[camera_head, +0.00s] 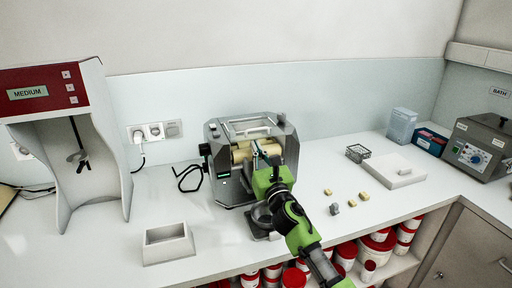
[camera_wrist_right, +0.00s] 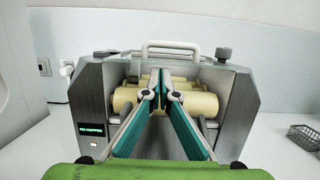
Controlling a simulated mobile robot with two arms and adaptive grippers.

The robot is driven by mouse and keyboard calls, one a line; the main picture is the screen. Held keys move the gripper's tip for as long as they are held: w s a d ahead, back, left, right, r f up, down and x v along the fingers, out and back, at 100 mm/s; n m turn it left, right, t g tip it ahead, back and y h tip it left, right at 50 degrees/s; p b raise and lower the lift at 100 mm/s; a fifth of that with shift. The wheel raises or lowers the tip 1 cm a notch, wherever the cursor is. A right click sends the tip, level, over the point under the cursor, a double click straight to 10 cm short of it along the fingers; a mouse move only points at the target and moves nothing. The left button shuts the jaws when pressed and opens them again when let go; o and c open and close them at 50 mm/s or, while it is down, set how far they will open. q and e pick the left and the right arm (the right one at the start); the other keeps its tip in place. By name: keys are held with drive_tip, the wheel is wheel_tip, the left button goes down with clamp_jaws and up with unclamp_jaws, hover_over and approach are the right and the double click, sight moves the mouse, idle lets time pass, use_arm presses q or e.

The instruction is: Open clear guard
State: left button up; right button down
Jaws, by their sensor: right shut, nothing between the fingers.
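The mill (camera_head: 232,188) is a grey metal machine on the white counter, with cream rollers (camera_head: 242,153) between its side walls. The clear guard (camera_head: 240,127) shows at the top of the mill as a see-through panel with a white bar handle. The handle (camera_wrist_right: 171,46) stands at the top centre in the right wrist view. I cannot tell the guard's exact angle. My right gripper (camera_head: 261,154) is shut and empty, its fingertips (camera_wrist_right: 158,76) in front of the rollers and below the handle, apparently apart from it. My left gripper is out of view.
A dark knob (camera_wrist_right: 223,53) stands on the mill's right wall. A white open box (camera_head: 168,243) lies front left, and a tall mixer stand (camera_head: 92,150) is far left. Small cream blocks (camera_head: 352,204) and a wire basket (camera_head: 358,153) lie to the right.

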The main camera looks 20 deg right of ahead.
drive_tip(key=shift+w+r, duration=0.1)
drive_tip(key=shift+w, duration=0.05)
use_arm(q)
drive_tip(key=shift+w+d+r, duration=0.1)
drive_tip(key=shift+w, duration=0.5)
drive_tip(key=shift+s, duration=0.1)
